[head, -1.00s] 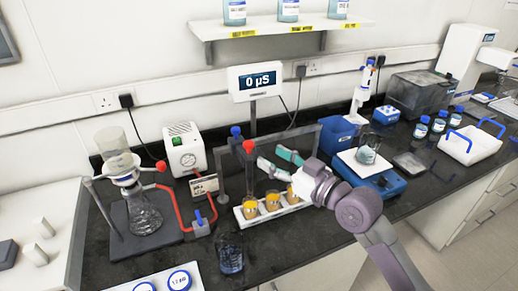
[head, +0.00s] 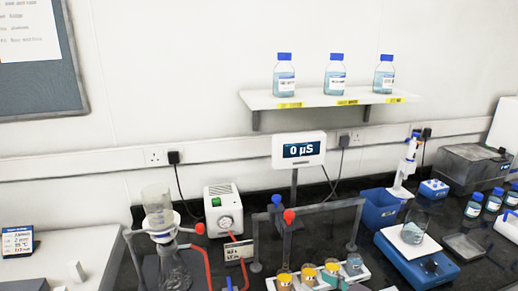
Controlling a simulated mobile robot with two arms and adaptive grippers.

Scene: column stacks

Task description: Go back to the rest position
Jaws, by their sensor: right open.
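My right gripper (head: 335,284) shows only at the bottom edge, where its teal finger pads stand apart and open; the rest of it is cut off by the frame. It is in front of the white rack (head: 270,285), overlapping it in the picture. The rack holds amber-topped jars (head: 308,273) and a bluish one (head: 354,264) at its right end. Nothing is seen between the fingers, though they are partly cut off. My left gripper is not in view.
A grey frame (head: 307,207) stands behind the rack. The meter (head: 299,150) reads 0 µS. A beaker (head: 415,227) sits on the blue balance (head: 415,262) at right. A glass filter flask (head: 160,215) and white pump (head: 222,208) stand at left. Shelf bottles (head: 335,75) are above.

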